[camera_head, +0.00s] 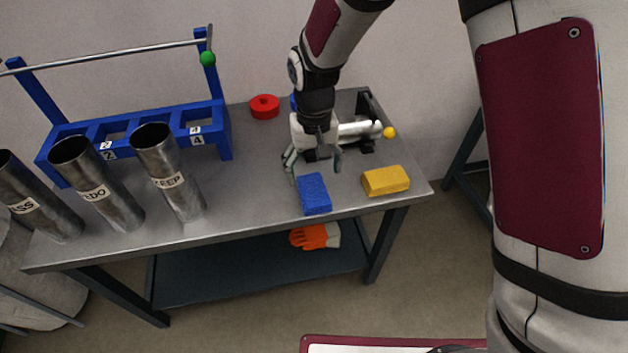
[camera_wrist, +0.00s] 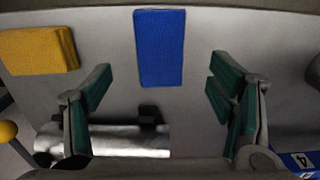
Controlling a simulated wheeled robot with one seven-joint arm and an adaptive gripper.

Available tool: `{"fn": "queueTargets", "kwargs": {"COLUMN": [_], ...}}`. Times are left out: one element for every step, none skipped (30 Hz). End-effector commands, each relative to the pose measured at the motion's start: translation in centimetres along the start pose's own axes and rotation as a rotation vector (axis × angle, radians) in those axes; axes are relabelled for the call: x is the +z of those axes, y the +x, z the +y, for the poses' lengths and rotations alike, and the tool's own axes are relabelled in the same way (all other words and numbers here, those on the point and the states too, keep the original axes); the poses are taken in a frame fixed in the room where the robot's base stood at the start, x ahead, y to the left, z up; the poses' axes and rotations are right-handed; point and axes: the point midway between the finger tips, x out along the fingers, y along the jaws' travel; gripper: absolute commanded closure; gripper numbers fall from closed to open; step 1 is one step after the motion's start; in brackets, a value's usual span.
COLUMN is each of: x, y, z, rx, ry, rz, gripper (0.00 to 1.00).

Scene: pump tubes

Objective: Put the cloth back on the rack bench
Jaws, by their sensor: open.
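A folded blue cloth (camera_head: 314,194) lies flat on the grey rack bench (camera_head: 250,200), near its front edge. It also shows in the wrist view (camera_wrist: 160,48), at the top between the two fingers. A yellow block, cloth or sponge (camera_head: 385,181), lies to its right, and in the wrist view (camera_wrist: 38,50) at upper left. My gripper (camera_head: 315,164) is open and empty, pointing down just behind the blue cloth. I cannot tell its exact height above the bench. In the wrist view, the fingers (camera_wrist: 162,92) are spread wider than the blue cloth.
A blue rack (camera_head: 135,122) with numbered slots stands at the bench's back left, beside several labelled metal tubes (camera_head: 180,192). A red disc (camera_head: 264,106) sits behind. A silver cylinder with a yellow ball (camera_head: 390,132) lies right of my gripper. Orange gloves (camera_head: 310,237) lie on the lower shelf.

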Motion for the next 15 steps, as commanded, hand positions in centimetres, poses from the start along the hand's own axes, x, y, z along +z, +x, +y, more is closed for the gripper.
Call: {"fn": "queueTargets", "kwargs": {"x": [-0.1,0.0,0.0,0.0,0.0,0.0,0.0,0.0,0.0,0.0,0.0,0.0,0.0,0.0,0.0], "y": [-1.1,-1.7,-2.3,-2.7,-3.1,-3.6,-3.9,-4.1,-4.4,-4.5,-4.6,-4.7,-4.8,-4.8,-4.8], "z": [0.0,0.0,0.0,0.0,0.0,0.0,0.0,0.0,0.0,0.0,0.0,0.0,0.0,0.0,0.0], "rx": [-0.001,-0.001,-0.001,0.0,0.0,0.0,0.0,0.0,0.0,0.0,0.0,0.0,0.0,0.0,0.0], "ry": [0.0,0.0,0.0,0.001,0.001,0.001,0.001,0.001,0.001,0.001,0.001,0.001,0.001,0.001,0.001], "rz": [0.004,0.003,0.003,0.002,0.001,0.002,0.002,0.001,0.001,0.001,0.001,0.0,0.0,0.0,-0.001], "gripper": [0.24,0.24,0.24,0.24,0.24,0.24,0.24,0.24,0.24,0.24,0.24,0.24,0.24,0.24,0.24]}}
